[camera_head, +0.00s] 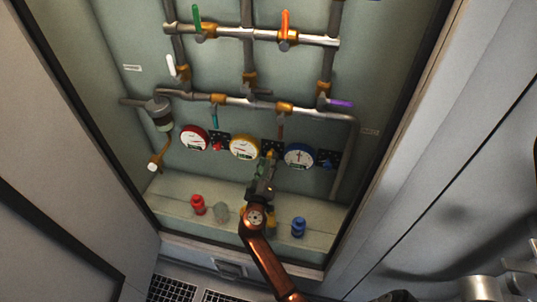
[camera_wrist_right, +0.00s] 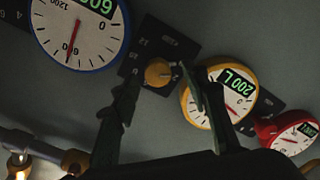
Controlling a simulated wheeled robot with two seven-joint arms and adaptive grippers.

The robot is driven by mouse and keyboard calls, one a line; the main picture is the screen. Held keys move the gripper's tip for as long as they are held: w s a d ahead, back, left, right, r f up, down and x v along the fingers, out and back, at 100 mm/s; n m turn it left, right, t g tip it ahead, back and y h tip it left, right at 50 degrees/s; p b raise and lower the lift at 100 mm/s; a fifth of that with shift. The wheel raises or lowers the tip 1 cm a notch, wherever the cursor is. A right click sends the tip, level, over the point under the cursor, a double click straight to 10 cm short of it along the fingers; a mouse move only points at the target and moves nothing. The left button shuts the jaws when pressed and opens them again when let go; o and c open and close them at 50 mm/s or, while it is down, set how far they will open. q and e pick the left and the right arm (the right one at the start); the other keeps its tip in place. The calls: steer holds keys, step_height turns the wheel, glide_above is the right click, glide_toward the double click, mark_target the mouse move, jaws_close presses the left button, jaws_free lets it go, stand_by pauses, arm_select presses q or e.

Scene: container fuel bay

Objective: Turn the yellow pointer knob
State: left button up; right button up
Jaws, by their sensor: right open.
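The yellow pointer knob (camera_wrist_right: 158,72) sits on a black dial plate (camera_wrist_right: 146,48) in the right wrist view, between the blue-rimmed gauge and the yellow-rimmed gauge. In the head view the knob (camera_head: 270,153) shows just past the fingertips, partly hidden. My right gripper (camera_head: 266,166) reaches up to it from below. In the right wrist view its two dark fingers (camera_wrist_right: 160,88) are apart, one on each side of the knob, with nothing clearly held. I cannot tell whether a finger touches the knob. My left gripper is not in view.
The yellow gauge (camera_head: 244,146) and blue gauge (camera_head: 299,155) flank the knob; the red gauge (camera_head: 194,138) is farther left. Pipes with coloured valve levers run above. A red bottle-like object (camera_head: 198,204) and a blue one (camera_head: 298,227) stand on the ledge (camera_head: 175,194) below.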

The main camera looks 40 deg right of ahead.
mark_target(270, 158)
steer(key=shift+x, duration=1.55)
steer(key=shift+s+r, duration=0.1)
jaws_close()
